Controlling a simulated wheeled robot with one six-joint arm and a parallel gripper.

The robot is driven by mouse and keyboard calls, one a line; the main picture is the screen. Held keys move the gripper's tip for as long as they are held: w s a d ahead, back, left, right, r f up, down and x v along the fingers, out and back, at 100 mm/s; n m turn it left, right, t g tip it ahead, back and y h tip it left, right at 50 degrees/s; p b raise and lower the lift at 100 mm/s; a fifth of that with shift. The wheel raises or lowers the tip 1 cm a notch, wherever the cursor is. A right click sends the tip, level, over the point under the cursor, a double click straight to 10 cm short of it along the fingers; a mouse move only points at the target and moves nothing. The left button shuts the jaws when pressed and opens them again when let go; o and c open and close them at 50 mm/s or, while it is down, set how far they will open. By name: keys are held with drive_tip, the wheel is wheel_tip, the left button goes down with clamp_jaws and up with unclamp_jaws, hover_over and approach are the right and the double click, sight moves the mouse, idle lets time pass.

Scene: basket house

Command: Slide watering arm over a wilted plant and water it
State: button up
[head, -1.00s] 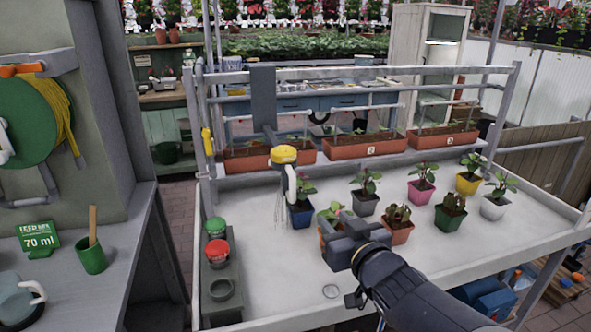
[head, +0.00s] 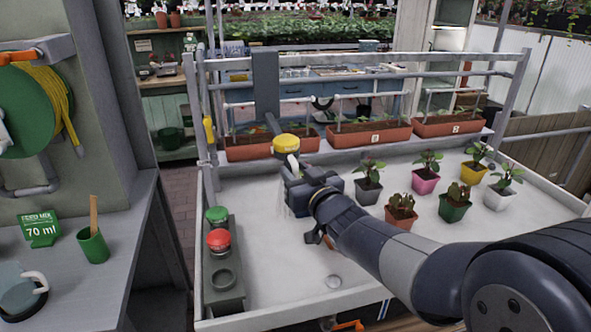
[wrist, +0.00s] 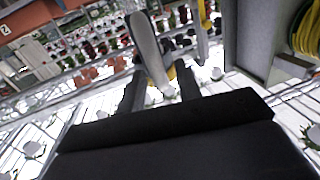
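The watering arm (head: 265,95) hangs from the rail at the back of the white bench, with a yellow head (head: 286,143) and a pale handle below it. Thin streaks, perhaps water, show under the head. My gripper (head: 290,180) is at the handle. In the wrist view the handle (wrist: 150,55) stands between my two separated fingers (wrist: 160,92); contact is not clear. Greener plants stand in dark grey (head: 368,196), pink (head: 425,186), yellow (head: 472,177) and white (head: 496,199) pots. My arm hides the pots near the head.
Long planters (head: 370,136) line the back ledge. A side counter at left carries a green cup (head: 93,248) and a jug (head: 18,290). The front bench is mostly clear.

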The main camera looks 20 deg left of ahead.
drive_tip(key=shift+w+a, duration=0.25)
clamp_jaws()
idle(0.4)
